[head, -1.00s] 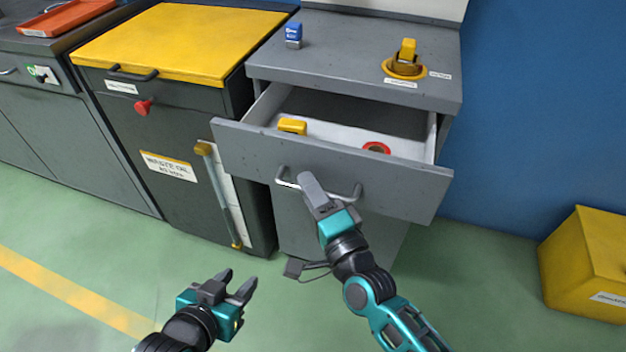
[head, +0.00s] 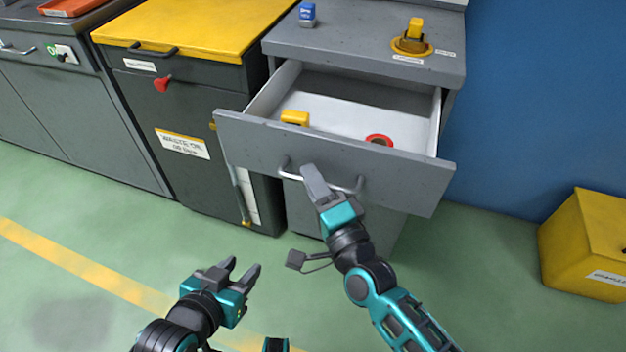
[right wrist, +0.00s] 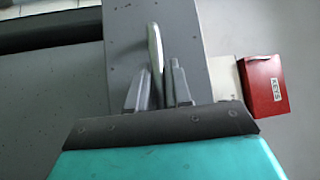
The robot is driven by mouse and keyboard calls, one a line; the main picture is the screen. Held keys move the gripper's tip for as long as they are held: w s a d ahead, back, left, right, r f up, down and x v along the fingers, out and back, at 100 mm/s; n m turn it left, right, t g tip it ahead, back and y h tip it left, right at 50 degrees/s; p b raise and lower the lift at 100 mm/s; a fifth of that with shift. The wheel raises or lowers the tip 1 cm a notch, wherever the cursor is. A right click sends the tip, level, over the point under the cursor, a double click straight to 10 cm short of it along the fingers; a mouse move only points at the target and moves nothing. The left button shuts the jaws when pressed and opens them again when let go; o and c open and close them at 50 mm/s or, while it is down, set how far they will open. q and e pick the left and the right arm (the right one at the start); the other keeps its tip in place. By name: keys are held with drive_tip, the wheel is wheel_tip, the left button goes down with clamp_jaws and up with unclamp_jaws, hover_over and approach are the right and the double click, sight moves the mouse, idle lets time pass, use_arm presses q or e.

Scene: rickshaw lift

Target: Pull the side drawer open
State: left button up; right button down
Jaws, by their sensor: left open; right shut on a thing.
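The side drawer (head: 400,183) is grey and stands well out of its cabinet, with its white inside in view. It holds a yellow item (head: 295,117) and a red ring-shaped item (head: 379,140). My right gripper (head: 311,174) is shut on the drawer's metal bar handle (head: 347,188). In the right wrist view the handle (right wrist: 155,48) runs between the fingers (right wrist: 156,85) in front of the drawer front. My left gripper (head: 246,271) is open and empty above the floor, at lower left, apart from the drawer.
A blue item (head: 307,14) and a yellow item on a round yellow base (head: 412,44) stand on the grey cabinet top (head: 350,40). A dark cabinet with a yellow lid (head: 190,25) is at left. A yellow box (head: 590,245) sits on the floor at right. Green floor is clear in front.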

drive_tip(key=c, duration=1.2)
unclamp_jaws()
drive_tip(key=shift+o, duration=0.2)
drive_tip(key=shift+s, duration=0.1)
use_arm(q)
drive_tip(key=shift+a+r+p, duration=0.1)
drive_tip(key=shift+r+p, duration=0.25)
drive_tip(key=shift+p, duration=0.05)
use_arm(e)
drive_tip(key=v, duration=1.2)
drive_tip(key=shift+s+d, duration=0.3)
use_arm(q)
drive_tip(key=shift+y, duration=0.5)
drive_tip(key=a+r+p, duration=0.1)
drive_tip(key=p, duration=0.1)
drive_tip(key=s+a+r+p, duration=0.1)
drive_tip(key=p, duration=0.2)
drive_tip(key=r+p, duration=0.2)
drive_tip(key=p, duration=0.1)
drive_tip(key=shift+s+a, duration=0.3)
drive_tip(key=shift+a, duration=0.1)
use_arm(e)
drive_tip(key=s+d+f+n+g+h, duration=0.1)
drive_tip(key=d+f+n+g+h, duration=0.1)
drive_tip(key=d+n, duration=0.4)
drive_tip(key=s+d+f+n+g+h, duration=0.2)
drive_tip(key=d+n+g+h, duration=0.2)
drive_tip(key=d+n, duration=0.3)
drive_tip(key=shift+d+h, duration=0.3)
drive_tip(key=shift+h, duration=0.5)
